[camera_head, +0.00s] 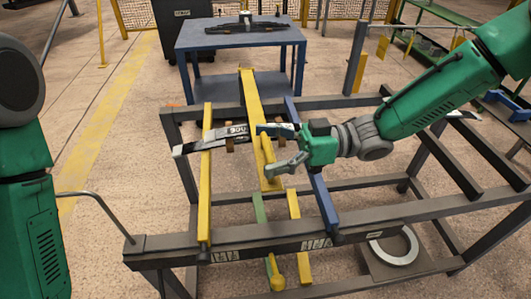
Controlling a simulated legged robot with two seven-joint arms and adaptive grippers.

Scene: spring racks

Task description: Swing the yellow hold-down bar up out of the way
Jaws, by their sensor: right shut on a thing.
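The yellow hold-down bar (250,92) stands near the middle of the dark metal rack (265,241), tilted, its top end reaching above the rack's back rail. My right gripper (268,150) comes in from the right with its fingers around the bar's lower part, shut on it. The fingers partly hide the bar there. A flat grey leaf spring (207,141) with a number label lies across the rack, left of and partly behind the gripper. My left arm shows at the left edge, but its gripper is out of view.
A yellow rail (205,185) is left of the bar and a blue rail (322,195) is right of it. A blue table (240,38) with a dark leaf spring (247,27) stands behind. A pale ring (393,259) lies low at the right. Floor left of the rack is clear.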

